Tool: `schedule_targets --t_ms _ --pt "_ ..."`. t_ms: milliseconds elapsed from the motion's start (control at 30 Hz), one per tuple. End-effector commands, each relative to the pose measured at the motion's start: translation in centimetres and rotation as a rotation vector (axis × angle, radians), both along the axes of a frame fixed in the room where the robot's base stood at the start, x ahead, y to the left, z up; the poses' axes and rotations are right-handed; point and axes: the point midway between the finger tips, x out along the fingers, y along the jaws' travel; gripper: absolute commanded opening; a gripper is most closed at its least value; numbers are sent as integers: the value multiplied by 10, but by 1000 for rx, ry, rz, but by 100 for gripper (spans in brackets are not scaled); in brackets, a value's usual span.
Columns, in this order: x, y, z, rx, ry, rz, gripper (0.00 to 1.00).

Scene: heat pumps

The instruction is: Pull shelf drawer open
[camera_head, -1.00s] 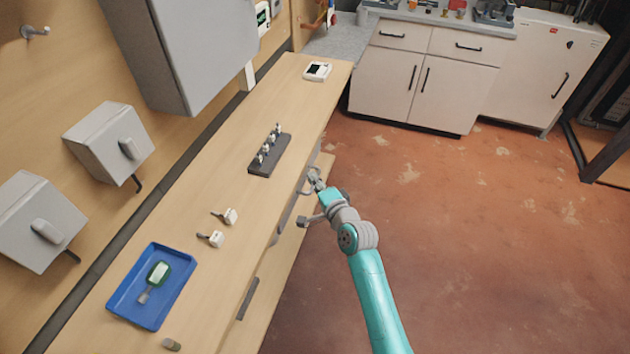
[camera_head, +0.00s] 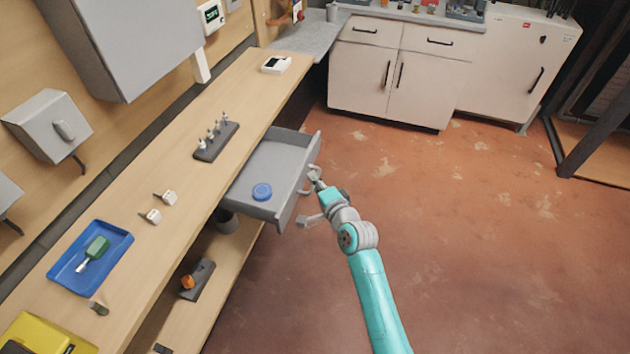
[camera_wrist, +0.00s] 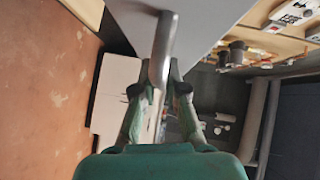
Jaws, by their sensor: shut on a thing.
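The grey shelf drawer (camera_head: 272,168) is pulled out from under the wooden worktop, over the floor side. A round blue object (camera_head: 262,192) lies inside it. My gripper (camera_head: 314,176) is at the drawer's front, on its handle. In the wrist view, my gripper (camera_wrist: 160,92) has its two fingers closed around the curved metal drawer handle (camera_wrist: 163,48). The drawer's grey front (camera_wrist: 205,22) shows right beside the handle. How far the drawer still reaches under the worktop is hidden.
The worktop (camera_head: 185,145) holds a dark rack (camera_head: 216,141), a blue tray (camera_head: 112,244) and a yellow case (camera_head: 45,335). A lower shelf (camera_head: 205,300) carries small items. White cabinets (camera_head: 390,75) stand at the back. The red floor (camera_head: 470,240) at right is open.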

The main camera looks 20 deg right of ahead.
Motion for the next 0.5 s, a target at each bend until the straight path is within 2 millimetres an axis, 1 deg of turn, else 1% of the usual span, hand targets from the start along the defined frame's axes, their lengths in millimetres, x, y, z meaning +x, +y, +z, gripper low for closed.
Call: schedule_targets --t_ms 400,433,467,500 --pt "0 1 -1 1 2 2 0" --pt "0 1 -1 1 2 2 16" --pt "0 1 -1 1 2 2 24" --pt "0 1 -1 1 2 2 34"
